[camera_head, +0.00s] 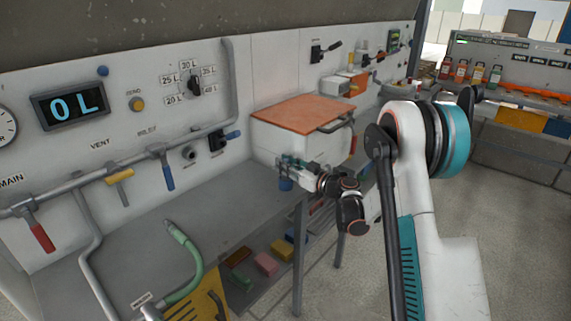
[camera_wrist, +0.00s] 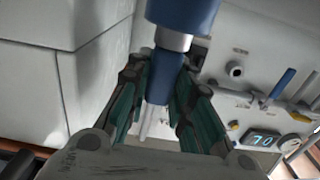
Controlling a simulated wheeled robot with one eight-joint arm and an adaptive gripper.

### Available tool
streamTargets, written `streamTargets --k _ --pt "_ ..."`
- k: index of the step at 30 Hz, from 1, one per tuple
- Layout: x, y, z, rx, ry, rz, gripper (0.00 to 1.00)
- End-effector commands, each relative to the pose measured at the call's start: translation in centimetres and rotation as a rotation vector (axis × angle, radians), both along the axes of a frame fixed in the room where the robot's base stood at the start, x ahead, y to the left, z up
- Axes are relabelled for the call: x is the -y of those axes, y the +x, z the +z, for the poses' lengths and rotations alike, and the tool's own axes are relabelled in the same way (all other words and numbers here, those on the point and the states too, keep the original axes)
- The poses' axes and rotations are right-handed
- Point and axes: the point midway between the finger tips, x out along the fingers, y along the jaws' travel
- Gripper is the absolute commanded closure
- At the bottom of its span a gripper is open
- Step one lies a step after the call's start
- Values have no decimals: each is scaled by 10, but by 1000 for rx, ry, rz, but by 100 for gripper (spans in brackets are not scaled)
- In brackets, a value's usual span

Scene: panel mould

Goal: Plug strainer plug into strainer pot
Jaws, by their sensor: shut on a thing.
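My gripper (camera_head: 287,163) is shut on a blue strainer plug (camera_head: 286,184), whose blue end hangs just below the fingers in the head view. In the wrist view the plug (camera_wrist: 184,12) runs between the green-sided fingers of my gripper (camera_wrist: 163,72), with a blue body, a bright metal collar and a pale narrow end. A short round port on the wall panel (camera_head: 190,153), probably the strainer pot, is left of my gripper and apart from the plug. The port also shows in the wrist view (camera_wrist: 235,69), right of the plug. Its inside is too small to make out.
A white box with an orange top (camera_head: 300,114) stands close behind my gripper; its wall (camera_wrist: 35,90) fills the wrist view's left. A blue-handled valve (camera_head: 217,140) sits beside the port. Pipes with levers (camera_head: 165,168) cross the panel. A green hose (camera_head: 192,275) lies on the grey bench (camera_head: 130,245).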

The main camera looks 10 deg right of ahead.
Motion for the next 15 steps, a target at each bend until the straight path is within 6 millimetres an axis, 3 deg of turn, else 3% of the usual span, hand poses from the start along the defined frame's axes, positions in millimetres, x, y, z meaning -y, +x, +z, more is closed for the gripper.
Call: streamTargets --k 15 --pt "0 0 -12 0 0 0 100"
